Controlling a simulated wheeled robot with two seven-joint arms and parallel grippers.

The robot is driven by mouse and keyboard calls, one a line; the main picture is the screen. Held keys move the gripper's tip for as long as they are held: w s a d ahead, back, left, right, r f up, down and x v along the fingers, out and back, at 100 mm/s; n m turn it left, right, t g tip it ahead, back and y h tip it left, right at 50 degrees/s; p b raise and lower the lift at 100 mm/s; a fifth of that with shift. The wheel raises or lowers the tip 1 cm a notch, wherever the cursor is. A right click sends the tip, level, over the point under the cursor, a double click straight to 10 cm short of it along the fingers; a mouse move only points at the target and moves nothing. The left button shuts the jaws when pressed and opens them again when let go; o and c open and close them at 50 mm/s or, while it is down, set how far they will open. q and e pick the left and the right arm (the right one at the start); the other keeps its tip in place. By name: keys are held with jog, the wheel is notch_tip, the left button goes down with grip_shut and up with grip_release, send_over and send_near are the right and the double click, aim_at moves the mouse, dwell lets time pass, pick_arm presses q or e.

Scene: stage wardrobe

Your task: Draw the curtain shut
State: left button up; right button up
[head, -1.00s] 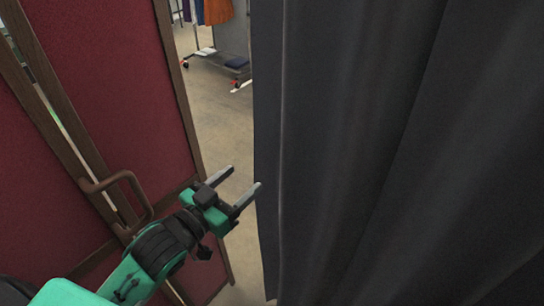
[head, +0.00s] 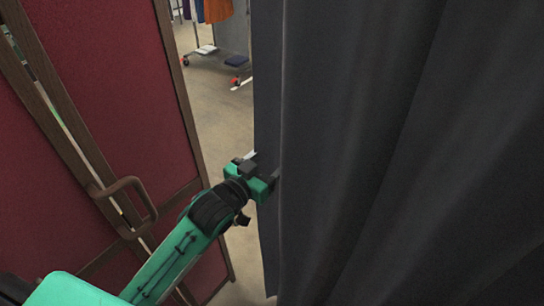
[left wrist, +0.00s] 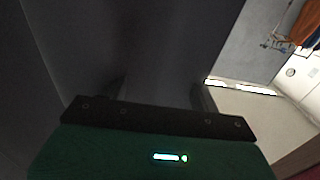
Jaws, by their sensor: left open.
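The dark grey curtain (head: 380,130) hangs in folds over the right half of the head view. It also fills the left and middle of the left wrist view (left wrist: 120,50). My left gripper (head: 264,164) is open at the curtain's left edge, with the fingers on either side of that edge. The far finger is partly hidden. In the left wrist view the fingers (left wrist: 160,92) are dark and hard to tell from the cloth. I cannot tell whether they touch it. My right gripper is not in view.
A dark red panel with a wooden frame (head: 110,70) and a wooden handle (head: 128,205) stands at the left. Between panel and curtain is a gap showing bare floor (head: 220,110). A wheeled clothes rack (head: 203,48) with hanging garments stands beyond.

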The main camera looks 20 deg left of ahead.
pick_arm(q)
jog(key=shift+c, duration=0.2)
grip_shut()
jog(key=w+a, duration=0.3)
jog(key=a, duration=0.5)
jog(key=shift+a, duration=0.35)
jog(key=shift+w, duration=0.1)
jog(key=shift+o, duration=0.2)
grip_release()
